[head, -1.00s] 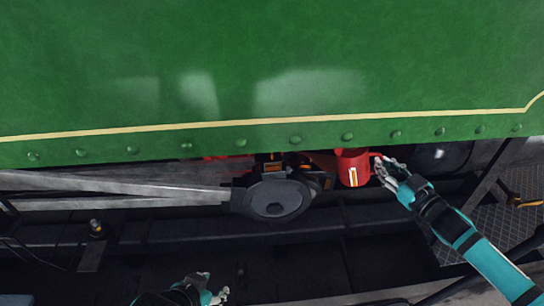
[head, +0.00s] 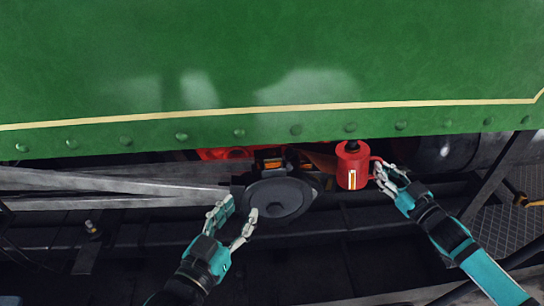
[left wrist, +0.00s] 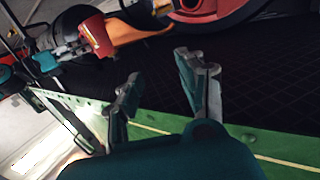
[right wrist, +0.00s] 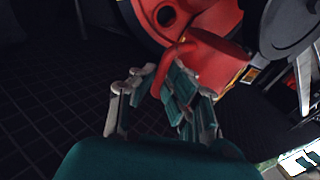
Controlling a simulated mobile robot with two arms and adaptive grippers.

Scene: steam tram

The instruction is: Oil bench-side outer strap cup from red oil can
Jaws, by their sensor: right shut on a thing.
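The red oil can (head: 349,172) is upright in the head view, below the green panel, with a light stripe on its side. My right gripper (head: 386,176) is shut on its handle at the can's right side. In the right wrist view, the can (right wrist: 222,62) and its looped handle show close up, with my right fingers (right wrist: 158,88) at the handle. My left gripper (head: 234,222) is open and empty at the lower left edge of a dark round disc (head: 275,199). Its spread fingers also show in the left wrist view (left wrist: 168,80). I cannot pick out the strap cup.
The green riveted panel (head: 250,70) overhangs the work from above. Grey rods (head: 120,192) run in from the left to the disc. Dark machinery with orange-marked fittings (head: 274,164) sits just above the disc. A dark frame beam (head: 330,226) crosses below.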

